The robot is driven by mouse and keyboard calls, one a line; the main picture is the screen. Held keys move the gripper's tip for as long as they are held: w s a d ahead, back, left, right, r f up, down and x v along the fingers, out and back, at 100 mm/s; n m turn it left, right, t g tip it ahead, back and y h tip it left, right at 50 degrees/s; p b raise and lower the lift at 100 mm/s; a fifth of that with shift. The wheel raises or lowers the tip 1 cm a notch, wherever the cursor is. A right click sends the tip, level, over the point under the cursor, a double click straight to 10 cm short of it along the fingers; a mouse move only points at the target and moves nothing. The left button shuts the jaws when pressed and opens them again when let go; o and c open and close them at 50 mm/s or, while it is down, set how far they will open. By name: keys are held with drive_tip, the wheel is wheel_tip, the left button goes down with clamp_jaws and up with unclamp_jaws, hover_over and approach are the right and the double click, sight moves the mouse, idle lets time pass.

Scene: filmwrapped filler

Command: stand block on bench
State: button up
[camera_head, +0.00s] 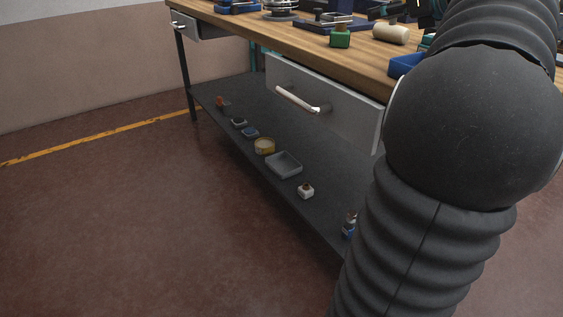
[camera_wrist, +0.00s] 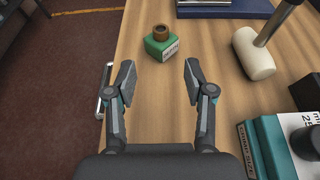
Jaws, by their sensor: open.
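The wooden bench (camera_head: 285,40) crosses the upper part of the head view, and its top (camera_wrist: 205,115) fills the middle of the wrist view. A green block-like item (camera_wrist: 161,44) with a brown round top and a pale label stands near the bench's edge; it also shows in the head view (camera_head: 340,40). I cannot tell whether it is the block. My gripper (camera_wrist: 160,82) is open and empty above the bench, with the green item ahead, beyond its fingertips. In the head view my arm covers the right side, and I cannot make out the gripper there.
A pale mallet (camera_wrist: 253,54) lies to the right. A teal labelled item (camera_wrist: 265,145) is at lower right. A drawer handle (camera_wrist: 105,90) sticks out left of the bench edge. The lower shelf (camera_head: 240,105) holds several small items, including a grey tray (camera_head: 284,165).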

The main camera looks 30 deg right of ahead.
drive_tip(key=a+f+n+g, duration=0.2)
drive_tip(key=a+f+n, duration=0.25)
drive_tip(key=a, duration=0.35)
drive_tip(key=s+a+f+n+g+y, duration=0.1)
drive_tip(key=a+f+n+g, duration=0.1)
drive_tip(key=a+f+n, duration=0.45)
drive_tip(key=a+f+n+g, duration=0.1)
drive_tip(key=a+f+n, duration=0.15)
drive_tip(key=a, duration=0.75)
drive_tip(key=s+a+f+n+g+h, duration=0.1)
drive_tip(key=s+a+f+n, duration=0.5)
drive_tip(key=s+f+n, duration=0.2)
drive_tip(key=s+a+f+n+g+h, duration=0.1)
drive_tip(key=s+a+f+n+g, duration=0.1)
drive_tip(key=s+a+f+n, duration=0.5)
wheel_tip(320, 180, down, 2)
drive_tip(key=s+n, duration=0.1)
drive_tip(key=n, duration=0.5)
drive_tip(key=shift+s+a, duration=0.15)
drive_tip(key=shift+a, duration=0.15)
drive_tip(key=shift+n, duration=0.25)
